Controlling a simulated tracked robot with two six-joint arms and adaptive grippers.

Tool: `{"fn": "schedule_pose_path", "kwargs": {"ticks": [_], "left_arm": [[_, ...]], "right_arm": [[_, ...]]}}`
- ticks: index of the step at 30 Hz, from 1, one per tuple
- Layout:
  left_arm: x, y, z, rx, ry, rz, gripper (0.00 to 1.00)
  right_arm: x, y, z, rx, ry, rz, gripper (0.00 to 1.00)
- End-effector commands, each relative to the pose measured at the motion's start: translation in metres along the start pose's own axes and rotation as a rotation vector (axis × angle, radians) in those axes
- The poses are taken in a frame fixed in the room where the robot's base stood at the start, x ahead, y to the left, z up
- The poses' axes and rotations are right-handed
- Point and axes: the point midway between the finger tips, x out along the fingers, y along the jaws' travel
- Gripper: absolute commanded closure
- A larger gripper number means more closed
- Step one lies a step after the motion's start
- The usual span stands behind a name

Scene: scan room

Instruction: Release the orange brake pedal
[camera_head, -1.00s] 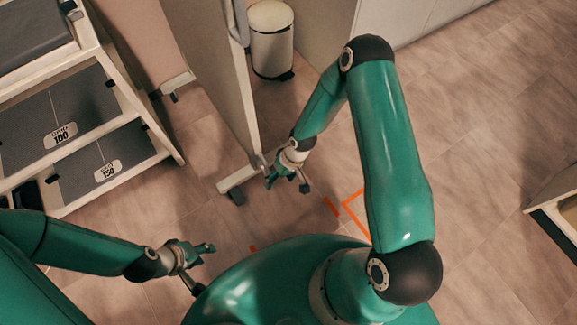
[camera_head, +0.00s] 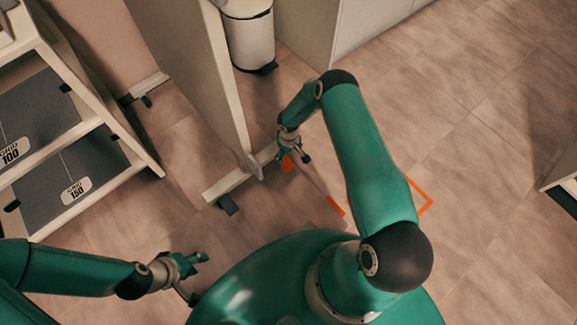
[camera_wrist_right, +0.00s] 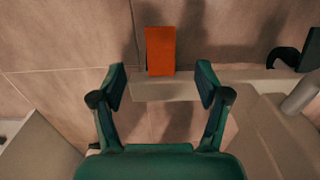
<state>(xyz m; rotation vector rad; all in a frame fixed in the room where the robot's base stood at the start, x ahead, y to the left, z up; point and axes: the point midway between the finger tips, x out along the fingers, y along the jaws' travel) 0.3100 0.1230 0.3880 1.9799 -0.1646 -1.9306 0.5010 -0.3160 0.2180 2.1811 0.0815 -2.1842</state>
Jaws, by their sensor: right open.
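The orange brake pedal (camera_wrist_right: 160,50) is a flat rectangular plate at the light foot beam of the mobile screen (camera_wrist_right: 150,90), at upper centre in the right wrist view. In the head view the orange pedal (camera_head: 289,163) is partly hidden behind my right gripper. My right gripper (camera_wrist_right: 161,80) is open, its two fingers spread to either side of the pedal's line, with nothing between them. I cannot tell whether it touches the pedal. In the head view my right gripper (camera_head: 296,150) hangs beside the screen's foot. My left gripper (camera_head: 191,274) is open and empty at lower left, away from the pedal.
The tall screen panel (camera_head: 195,70) stands left of my right arm, on a foot with dark casters (camera_head: 227,205). A white bin (camera_head: 248,38) is behind it. Orange floor marks (camera_head: 424,198) lie right, with open floor beyond.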

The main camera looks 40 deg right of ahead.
Motion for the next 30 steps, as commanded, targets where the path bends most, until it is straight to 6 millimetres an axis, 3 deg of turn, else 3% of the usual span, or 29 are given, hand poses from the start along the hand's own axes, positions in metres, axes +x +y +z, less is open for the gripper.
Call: {"fn": "schedule_pose_path", "kwargs": {"ticks": [1, 3, 12, 18, 27, 30], "left_arm": [[0.007, -0.003, 0.0, 0.0, 0.0, 0.0, 0.6], [0.013, -0.005, 0.0, 0.0, 0.0, 0.0, 0.6], [0.032, -0.011, 0.0, 0.0, 0.0, 0.0, 0.6], [0.036, -0.013, 0.0, 0.0, 0.0, 0.0, 0.6], [0.036, -0.013, 0.0, 0.0, 0.0, 0.0, 0.6], [0.036, -0.013, 0.0, 0.0, 0.0, 0.0, 0.6]], "right_arm": [[0.017, -0.001, 0.001, 0.002, -0.002, -0.001, 0.25], [0.033, -0.001, 0.001, 0.001, -0.001, -0.001, 0.25], [0.084, -0.001, 0.0, 0.0, 0.001, -0.001, 0.25], [0.096, -0.001, -0.001, -0.001, 0.001, -0.001, 0.25], [0.097, -0.001, -0.001, -0.002, 0.001, -0.001, 0.25], [0.097, -0.002, -0.001, -0.003, 0.001, -0.001, 0.42]]}}
